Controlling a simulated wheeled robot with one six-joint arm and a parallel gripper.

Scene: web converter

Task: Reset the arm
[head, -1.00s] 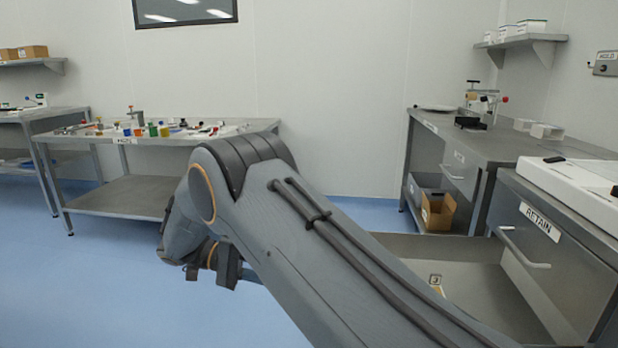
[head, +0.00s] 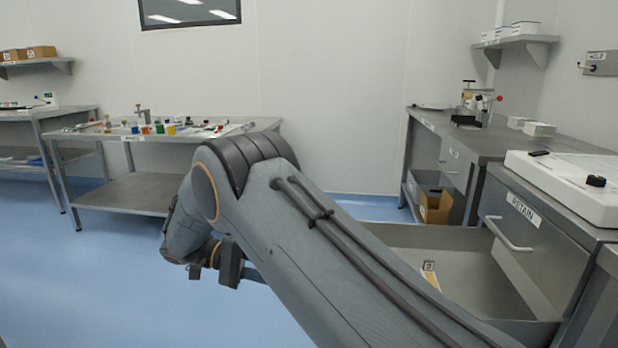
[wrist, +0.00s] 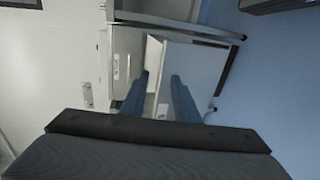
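My arm crosses the middle of the head view, bent at the elbow, with its far end hanging low on the left. My gripper shows in the wrist view (wrist: 159,82) as two dark fingers standing apart, with nothing between them. In the head view it is mostly hidden behind my arm.
A steel bench with small coloured items (head: 140,190) stands at the left back. A steel counter (head: 455,130) runs along the right, with a cardboard box (head: 436,207) below. A white device (head: 560,180) sits on the cabinet. Blue floor (head: 120,275) is clear at left.

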